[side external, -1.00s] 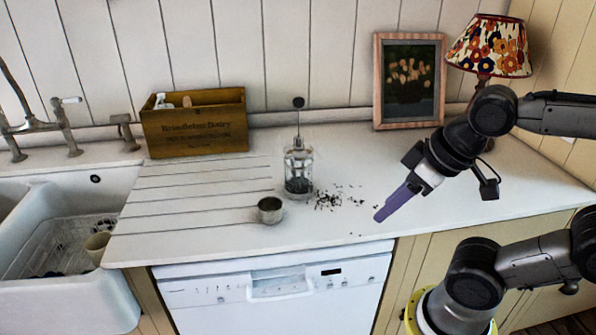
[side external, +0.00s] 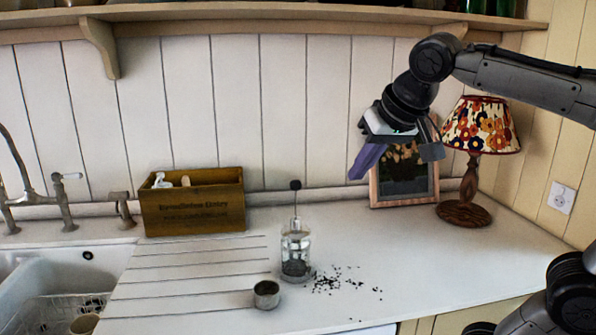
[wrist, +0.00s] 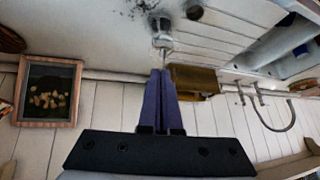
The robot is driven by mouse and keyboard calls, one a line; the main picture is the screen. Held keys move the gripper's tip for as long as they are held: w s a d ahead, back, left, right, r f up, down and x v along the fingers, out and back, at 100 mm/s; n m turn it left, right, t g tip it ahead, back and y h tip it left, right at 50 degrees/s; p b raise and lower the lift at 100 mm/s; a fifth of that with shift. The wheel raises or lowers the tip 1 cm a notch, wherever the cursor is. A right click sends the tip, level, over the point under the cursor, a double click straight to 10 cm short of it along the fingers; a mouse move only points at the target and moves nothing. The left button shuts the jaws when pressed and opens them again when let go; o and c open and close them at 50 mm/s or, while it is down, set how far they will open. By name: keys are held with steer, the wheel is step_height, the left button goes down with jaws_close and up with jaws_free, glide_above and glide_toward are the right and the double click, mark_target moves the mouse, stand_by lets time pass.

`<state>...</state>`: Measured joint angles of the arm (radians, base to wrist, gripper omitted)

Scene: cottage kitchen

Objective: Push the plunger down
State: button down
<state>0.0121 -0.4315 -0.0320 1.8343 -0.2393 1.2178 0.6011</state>
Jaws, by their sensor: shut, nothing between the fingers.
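The glass press (side external: 296,252) stands upright on the white counter, dark grounds inside, with its thin plunger rod (side external: 295,216) raised and a black knob (side external: 295,185) on top. My gripper (side external: 355,177) is shut and empty, with purple fingers. It is in the air right of the knob, apart from it in the side view, with fingertips near knob height. In the wrist view the glass press (wrist: 162,32) shows just beyond my fingertips (wrist: 161,72); the knob cannot be made out there.
A metal cup (side external: 266,294) stands in front of the press, with dark grounds (side external: 335,282) spilled to its right. A wooden box (side external: 192,208) is behind left. A framed picture (side external: 403,186) and a lamp (side external: 474,172) stand behind right. A shelf (side external: 260,12) runs above.

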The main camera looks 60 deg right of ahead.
steer(key=w+d+r+m+h, duration=0.1)
steer(key=w+d+r, duration=0.1)
steer(key=w, duration=0.5)
steer(key=w+d+r+m, duration=0.1)
steer(key=w+d+r, duration=0.1)
steer(key=w, duration=0.4)
steer(key=shift+w+r+m+h, duration=0.3)
steer(key=shift+w+r+h, duration=0.1)
steer(key=shift+r, duration=0.45)
steer(key=shift+d, duration=0.1)
glide_above(298, 185)
steer(key=shift+g, duration=0.3)
steer(key=f, duration=0.7)
steer(key=shift+s+d+f, duration=0.1)
steer(key=shift+d+f, duration=0.15)
steer(key=shift+f, duration=0.05)
step_height(298, 185, down, 3)
steer(key=shift+a+f, duration=0.25)
steer(key=shift+f, duration=0.4)
